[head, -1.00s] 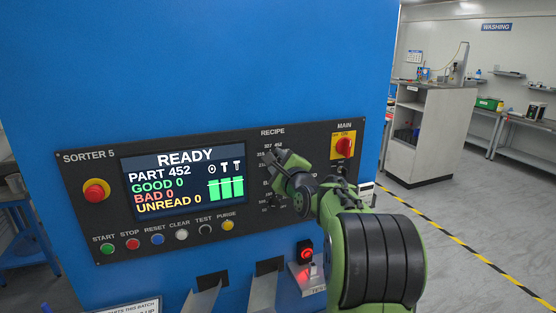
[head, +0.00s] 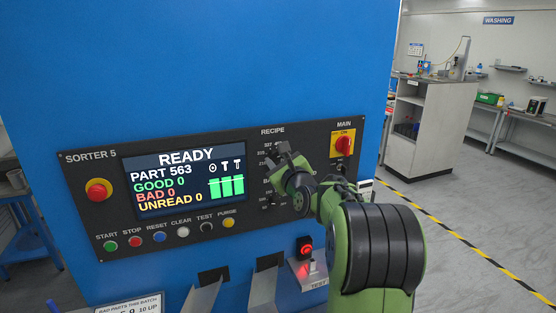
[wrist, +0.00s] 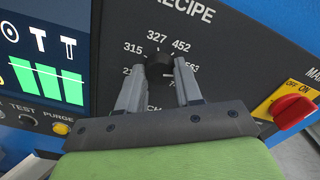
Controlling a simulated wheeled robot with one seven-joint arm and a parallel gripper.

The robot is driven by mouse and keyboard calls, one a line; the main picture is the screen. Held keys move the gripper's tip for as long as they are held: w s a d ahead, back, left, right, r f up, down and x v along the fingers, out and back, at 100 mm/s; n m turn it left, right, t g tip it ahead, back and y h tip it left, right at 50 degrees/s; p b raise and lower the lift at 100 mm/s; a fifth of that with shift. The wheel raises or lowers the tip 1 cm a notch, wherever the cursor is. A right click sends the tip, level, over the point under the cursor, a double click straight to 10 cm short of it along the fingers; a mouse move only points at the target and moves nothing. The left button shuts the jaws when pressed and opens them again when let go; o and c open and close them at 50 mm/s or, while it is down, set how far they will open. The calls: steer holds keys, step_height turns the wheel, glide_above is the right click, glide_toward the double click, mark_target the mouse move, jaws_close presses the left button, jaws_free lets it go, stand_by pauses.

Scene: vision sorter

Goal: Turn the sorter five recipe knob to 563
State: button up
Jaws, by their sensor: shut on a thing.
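The black recipe knob (wrist: 159,66) sits on the dark panel of Sorter 5, under the word RECIPE, with numbers such as 315, 327, 452 and 563 printed around it. In the wrist view my gripper (wrist: 160,76) is shut on the knob, one grey finger on each side. In the head view my gripper (head: 276,158) covers the knob and part of the dial. The fingers partly hide the 563 mark, and I cannot make out the knob's pointer. The screen (head: 184,179) reads READY, PART 563, with GOOD, BAD and UNREAD at 0.
The red MAIN switch (head: 343,146) on its yellow plate is just right of the dial. A red stop button (head: 97,190) and a row of small buttons lie left and below.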

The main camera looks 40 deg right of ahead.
steer(key=shift+f, duration=0.1)
steer(key=o, duration=1)
steer(key=shift+o, duration=0.2)
steer(key=b+v, duration=0.4)
steer(key=v, duration=1.1)
steer(key=shift+s, duration=0.35)
